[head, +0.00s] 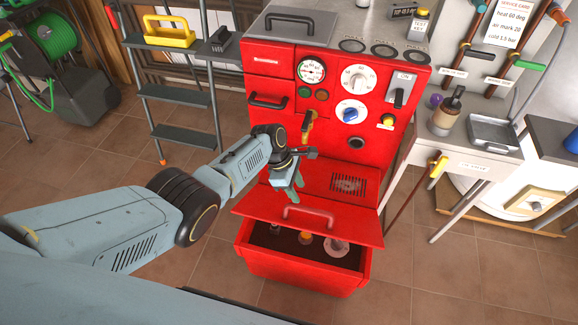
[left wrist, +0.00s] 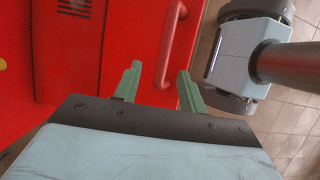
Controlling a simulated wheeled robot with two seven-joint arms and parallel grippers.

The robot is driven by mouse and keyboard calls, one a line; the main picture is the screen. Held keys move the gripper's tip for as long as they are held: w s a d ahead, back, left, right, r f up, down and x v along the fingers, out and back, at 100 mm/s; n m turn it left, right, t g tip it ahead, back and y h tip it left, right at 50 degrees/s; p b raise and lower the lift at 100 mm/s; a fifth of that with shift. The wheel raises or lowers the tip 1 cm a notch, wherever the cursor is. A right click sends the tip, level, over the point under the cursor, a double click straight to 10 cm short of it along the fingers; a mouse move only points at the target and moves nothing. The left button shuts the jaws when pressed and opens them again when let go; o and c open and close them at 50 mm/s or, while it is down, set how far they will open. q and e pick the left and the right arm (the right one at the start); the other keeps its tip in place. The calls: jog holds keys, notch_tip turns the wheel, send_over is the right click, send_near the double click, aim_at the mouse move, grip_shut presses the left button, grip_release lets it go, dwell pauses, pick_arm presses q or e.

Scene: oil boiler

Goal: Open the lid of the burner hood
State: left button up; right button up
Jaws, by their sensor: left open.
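The burner hood's red lid (head: 258,206) is at the lower front of the red boiler in the head view, with a bar handle (head: 310,215) on it. The lid slopes out over a red, dark-lined compartment (head: 290,272) whose front is uncovered. My left gripper (head: 294,194) is open and empty, its green fingers pointing down just above and left of the handle. In the left wrist view the open fingers (left wrist: 159,72) are over red panels. I cannot tell whether a finger touches the lid. My right gripper is out of view.
Several small parts (head: 305,240) are in the compartment. Above the lid is a vent grille (head: 348,184), with dials and levers on the boiler front. A step ladder (head: 185,95) stands left and a workbench (head: 475,150) right. Tiled floor is clear in front.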

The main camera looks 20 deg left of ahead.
pick_arm(q)
jog(key=p+v, duration=0.2)
jog(key=v, duration=0.3)
jog(key=shift+a+r, duration=0.1)
jog(key=shift+r, duration=0.25)
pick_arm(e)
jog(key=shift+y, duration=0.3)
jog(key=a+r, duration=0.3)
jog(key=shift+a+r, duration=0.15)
